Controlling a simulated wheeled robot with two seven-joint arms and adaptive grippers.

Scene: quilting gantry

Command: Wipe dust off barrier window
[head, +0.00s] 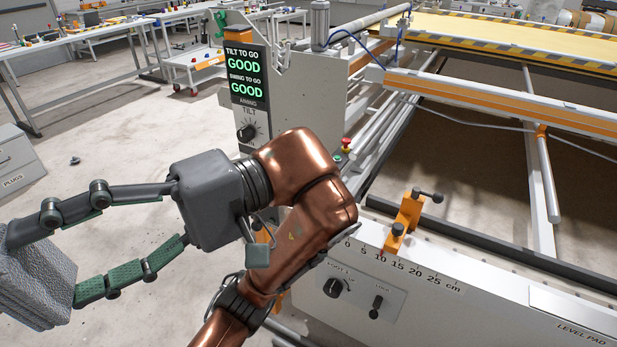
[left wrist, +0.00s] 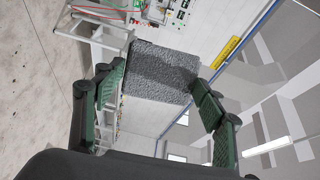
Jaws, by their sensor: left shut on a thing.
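A grey, rough-textured block (head: 32,285), like a wiping pad, is at the left edge of the head view, partly cut off. My left gripper (head: 42,262) is shut on it, one finger on each side, and holds it up clear of the floor. In the left wrist view the grey block (left wrist: 162,72) sits between the green-padded fingers of the left gripper (left wrist: 157,82). I cannot make out the barrier window or any dust on it in either view. My right gripper is not in view.
The gantry's control post (head: 248,88) with a tilt display stands behind my left arm. An orange clamp (head: 404,222) sits on the front rail at the right. A drawer cabinet (head: 22,165) labelled PLUGS stands at the left. Open floor (head: 120,130) lies between it and the gantry.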

